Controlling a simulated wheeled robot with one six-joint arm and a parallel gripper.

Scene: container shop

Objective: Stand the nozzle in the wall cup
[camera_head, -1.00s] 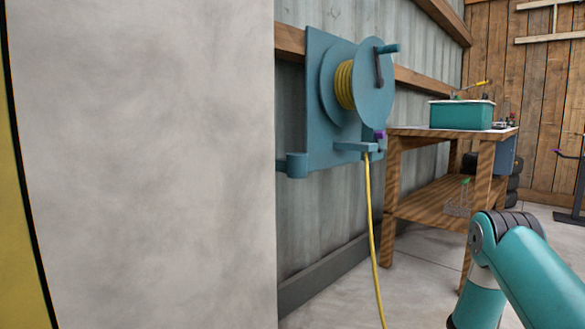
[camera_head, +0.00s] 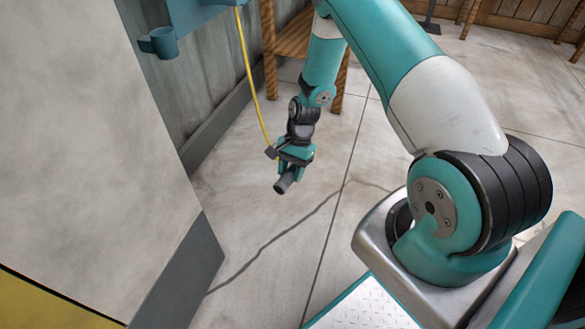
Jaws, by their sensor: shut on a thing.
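The wall cup (camera_head: 161,43) is a small blue-teal cup fixed to the lower left of the blue wall plate, at the upper left of the head view. My gripper (camera_head: 289,173) is shut on the dark nozzle (camera_head: 283,185) and holds it in the air above the floor, lower than the cup and to its right. The nozzle is tilted, with its end pointing down and left. The yellow hose (camera_head: 250,85) runs from the wall plate down to the gripper. The jaws hide part of the nozzle.
A pale wall or panel (camera_head: 80,140) with a dark base fills the left. The corrugated wall (camera_head: 200,85) stands behind the hose. A wooden bench (camera_head: 292,42) is behind my arm. The concrete floor (camera_head: 260,225) below my gripper is clear.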

